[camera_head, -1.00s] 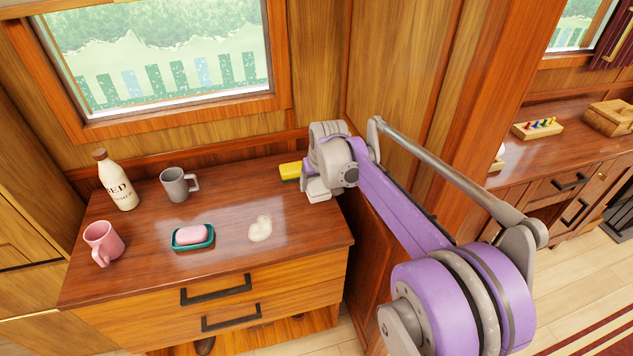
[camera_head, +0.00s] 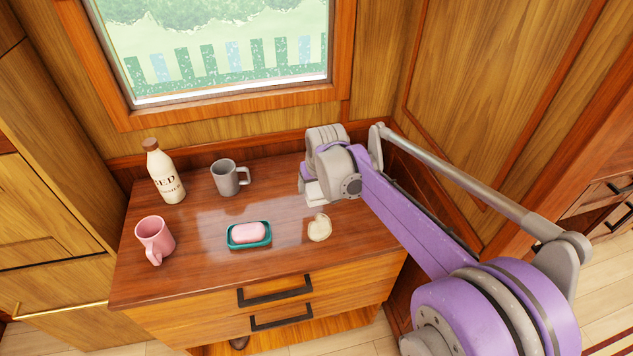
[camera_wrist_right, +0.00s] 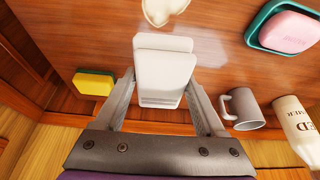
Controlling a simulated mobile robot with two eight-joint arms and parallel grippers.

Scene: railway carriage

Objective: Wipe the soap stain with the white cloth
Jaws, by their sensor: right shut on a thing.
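The soap stain (camera_head: 319,228) is a pale cream patch on the brown dresser top, and it also shows at the top edge of the right wrist view (camera_wrist_right: 166,10). My right gripper (camera_head: 312,190) is just behind the stain, towards the wall. It is shut on the folded white cloth (camera_wrist_right: 165,65), which juts out between its fingers in the wrist view. The cloth shows in the head view (camera_head: 316,194) as a small white piece, apart from the stain. I cannot tell whether it touches the wood. My left gripper is not in view.
On the dresser top (camera_head: 200,255), a pink soap in a teal dish (camera_head: 249,235) lies left of the stain. A grey mug (camera_head: 226,178), a milk bottle (camera_head: 164,172) and a pink mug (camera_head: 154,238) stand farther left. A yellow-green sponge (camera_wrist_right: 93,83) lies near the wall.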

